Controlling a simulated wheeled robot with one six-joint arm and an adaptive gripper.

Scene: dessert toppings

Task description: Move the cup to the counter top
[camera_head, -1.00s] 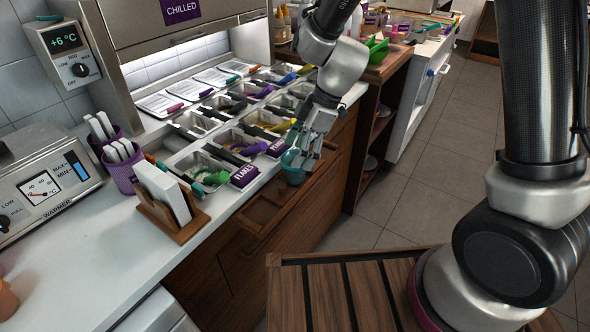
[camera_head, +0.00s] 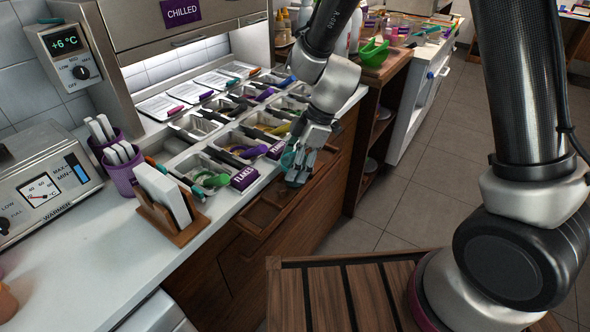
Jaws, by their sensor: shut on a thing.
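The cup (camera_head: 287,158) is a small teal, see-through cup beside the front edge of the counter, near the FLAKES label. My gripper (camera_head: 297,178) is shut on it, and the fingers hide most of it. The cup appears to be held over the open wooden drawer; its exact height and tilt cannot be told. The white counter top (camera_head: 95,245) runs along the left, with bare room at its front left.
An open wooden drawer (camera_head: 262,218) sticks out below the counter edge. Topping bins with coloured scoops (camera_head: 205,178) fill the back of the counter. A card holder (camera_head: 180,235), purple utensil cups (camera_head: 122,178) and a warmer (camera_head: 45,185) stand on the left.

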